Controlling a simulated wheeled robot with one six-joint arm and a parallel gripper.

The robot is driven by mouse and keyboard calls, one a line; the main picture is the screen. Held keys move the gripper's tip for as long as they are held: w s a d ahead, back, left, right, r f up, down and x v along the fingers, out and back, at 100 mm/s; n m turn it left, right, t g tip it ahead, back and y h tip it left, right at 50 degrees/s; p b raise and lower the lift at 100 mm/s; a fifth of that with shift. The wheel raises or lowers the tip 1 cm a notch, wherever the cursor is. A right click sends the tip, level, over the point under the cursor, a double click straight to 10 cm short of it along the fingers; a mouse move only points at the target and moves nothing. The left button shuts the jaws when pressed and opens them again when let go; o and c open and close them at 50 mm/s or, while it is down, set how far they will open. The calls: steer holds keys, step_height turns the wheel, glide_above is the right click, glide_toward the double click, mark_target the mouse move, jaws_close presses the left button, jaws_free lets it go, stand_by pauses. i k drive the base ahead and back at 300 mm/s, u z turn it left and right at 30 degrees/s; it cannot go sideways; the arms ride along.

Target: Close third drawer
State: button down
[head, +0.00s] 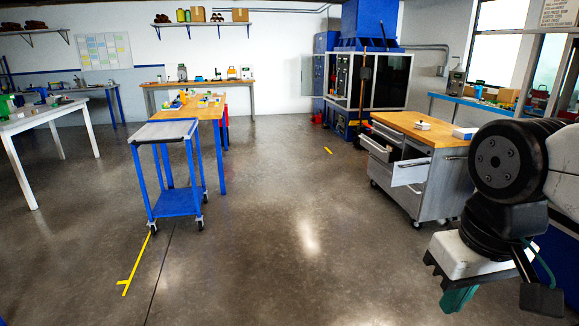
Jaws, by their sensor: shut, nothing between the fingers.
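A grey metal drawer cabinet (436,200) with a wooden top stands on casters at the right. Two of its drawers are pulled out by different amounts. One open drawer (377,149) is on the left column, near the top. Another open drawer (413,173) with a pale front sticks out toward me at the middle. I cannot tell which one counts as the third drawer. My gripper (462,298) hangs at the lower right, in front of the cabinet and apart from it. It is shut and empty, pointing down, with its fingertips partly hidden.
A blue cart (178,204) with a grey top stands left of centre, beside a wooden workbench (205,106). A white table (42,122) is at the far left. The concrete floor (290,220) between cart and cabinet is clear.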

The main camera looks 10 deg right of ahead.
mark_target(375, 144)
steer(key=z, duration=0.55)
steer(key=i, duration=2.05)
steer(key=z, duration=0.4)
steer(key=i, duration=2.25)
steer(key=u, duration=0.3)
steer(key=i, duration=0.7)
steer(key=u, duration=0.15)
